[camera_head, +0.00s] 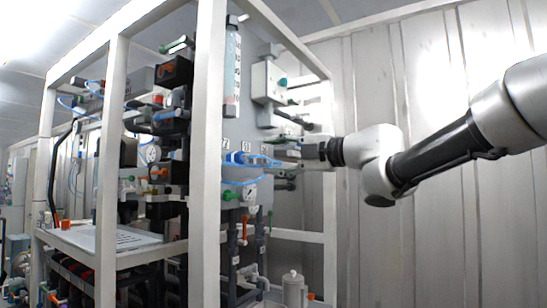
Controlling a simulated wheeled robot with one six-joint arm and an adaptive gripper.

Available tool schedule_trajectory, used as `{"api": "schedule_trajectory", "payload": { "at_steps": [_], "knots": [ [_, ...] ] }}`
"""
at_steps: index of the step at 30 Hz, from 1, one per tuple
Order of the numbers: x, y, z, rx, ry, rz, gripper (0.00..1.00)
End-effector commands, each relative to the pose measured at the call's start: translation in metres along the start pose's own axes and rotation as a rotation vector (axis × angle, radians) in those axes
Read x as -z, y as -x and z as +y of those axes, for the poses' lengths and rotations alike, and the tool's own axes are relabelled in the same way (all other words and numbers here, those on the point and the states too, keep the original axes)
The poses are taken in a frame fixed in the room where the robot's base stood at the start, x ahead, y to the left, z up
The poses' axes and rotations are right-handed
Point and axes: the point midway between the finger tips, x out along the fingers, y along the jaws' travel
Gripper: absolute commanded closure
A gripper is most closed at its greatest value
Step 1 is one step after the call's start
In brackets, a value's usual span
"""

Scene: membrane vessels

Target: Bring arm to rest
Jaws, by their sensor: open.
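My arm (435,155) reaches in from the right edge, grey and white with a black sleeve. My gripper (290,152) is at its left end, pointing left into the white-framed rack. It is open, and I see nothing held in it. Its fingers are small here and overlap the valves and piping behind them, so I cannot tell whether they touch anything. A blue fitting with blue tubing (245,158) shows just left of the fingertips.
The rack's white posts (208,150) stand left of my gripper. It holds gauges (250,192), a flow tube (232,65), a grey box (268,82) and valves. A white canister (293,288) stands low. The space before the panelled wall (400,260) below my arm looks clear.

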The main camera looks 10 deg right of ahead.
Motion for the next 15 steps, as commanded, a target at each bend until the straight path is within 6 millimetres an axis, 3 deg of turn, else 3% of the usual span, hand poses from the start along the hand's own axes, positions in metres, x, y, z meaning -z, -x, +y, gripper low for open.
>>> {"api": "schedule_trajectory", "payload": {
  "at_steps": [10,13,15],
  "knots": [
    [-0.002,0.000,0.000,0.002,-0.012,-0.006,0.47],
    [-0.023,0.002,-0.007,0.026,-0.063,-0.095,0.47],
    [-0.056,0.010,-0.020,0.044,-0.156,-0.228,0.47]
  ]
}}
